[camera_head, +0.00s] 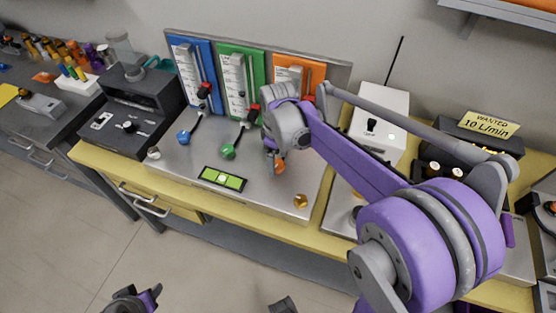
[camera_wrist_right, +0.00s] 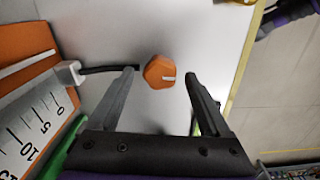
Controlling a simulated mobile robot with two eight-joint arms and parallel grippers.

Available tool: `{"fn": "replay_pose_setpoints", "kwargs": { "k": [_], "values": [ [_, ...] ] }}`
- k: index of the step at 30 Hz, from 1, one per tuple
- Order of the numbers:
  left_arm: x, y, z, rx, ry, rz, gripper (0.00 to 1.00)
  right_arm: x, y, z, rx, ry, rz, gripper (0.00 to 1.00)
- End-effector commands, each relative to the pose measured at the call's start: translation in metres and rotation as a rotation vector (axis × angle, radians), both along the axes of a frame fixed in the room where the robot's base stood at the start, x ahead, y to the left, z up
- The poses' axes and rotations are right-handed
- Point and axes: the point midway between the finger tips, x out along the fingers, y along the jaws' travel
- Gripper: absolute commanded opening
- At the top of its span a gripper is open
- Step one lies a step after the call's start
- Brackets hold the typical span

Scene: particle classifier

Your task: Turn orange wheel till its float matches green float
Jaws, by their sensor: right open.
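The orange wheel (camera_head: 280,167) sits on the metal plate below the orange gauge panel (camera_head: 300,70). In the right wrist view the wheel (camera_wrist_right: 159,72) is a small knob with a white mark, between the two fingers and apart from both. My right gripper (camera_head: 272,160) is open over it. My arm covers the lower orange panel, and its float is not clear. The green panel (camera_head: 232,75) stands left of it, above the green wheel (camera_head: 228,151); its float is too small to read. My left gripper (camera_head: 140,300) is low at the bottom edge, away from the bench.
The blue panel (camera_head: 187,65) and blue wheel (camera_head: 183,138) stand further left. A green level (camera_head: 222,179) lies on the plate's front, with a brass knob (camera_head: 301,201) near its corner. A white box (camera_head: 385,121) with an antenna stands right.

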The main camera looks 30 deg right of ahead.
Motion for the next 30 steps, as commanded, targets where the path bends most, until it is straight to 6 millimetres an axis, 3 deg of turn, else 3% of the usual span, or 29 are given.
{"fn": "replay_pose_setpoints", "kwargs": {
  "k": [9,15,30],
  "values": [
    [0.002,0.000,0.007,0.000,-0.003,0.000,0.50,0.000,0.000,0.064,0.000,0.000,0.000,0.82],
    [0.002,0.000,0.009,0.000,-0.004,0.000,0.50,0.000,0.000,0.092,0.000,0.000,0.000,0.82],
    [0.002,0.000,0.010,0.000,-0.004,0.000,0.50,0.000,0.000,0.100,0.000,0.000,0.000,0.82]
  ]
}}
